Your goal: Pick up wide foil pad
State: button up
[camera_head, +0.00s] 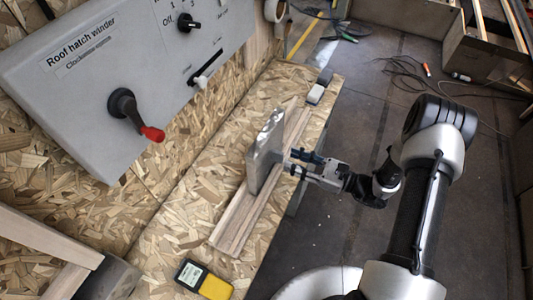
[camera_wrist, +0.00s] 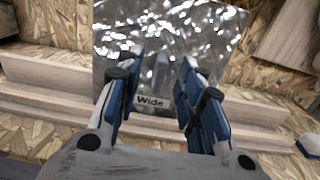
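The wide foil pad (camera_head: 265,150) is a flat grey slab with a shiny foil face. It stands upright on a wooden rail on the chipboard bench. In the wrist view the foil face (camera_wrist: 205,40) fills the upper middle, with a label (camera_wrist: 152,101) reading "Wide" near its lower edge. My gripper (camera_head: 289,162) reaches in from the right in the head view, close to the pad's side. In the wrist view my gripper (camera_wrist: 165,68) is open, its blue-padded fingers apart in front of the foil face. I cannot tell whether the fingertips touch the pad.
The wooden rail (camera_head: 238,222) runs along the chipboard bench (camera_head: 180,222). A grey panel (camera_head: 75,85) with a red-tipped crank (camera_head: 133,112) stands at the left. A yellow and black device (camera_head: 203,281) lies at the front. A small block (camera_head: 316,94) sits near the far end.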

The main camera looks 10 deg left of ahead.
aim_at(283, 155)
jog(key=b+x, duration=0.1)
jog(key=x, duration=0.4)
jog(key=shift+w, duration=0.2)
jog(key=shift+c, duration=0.6)
grip_shut()
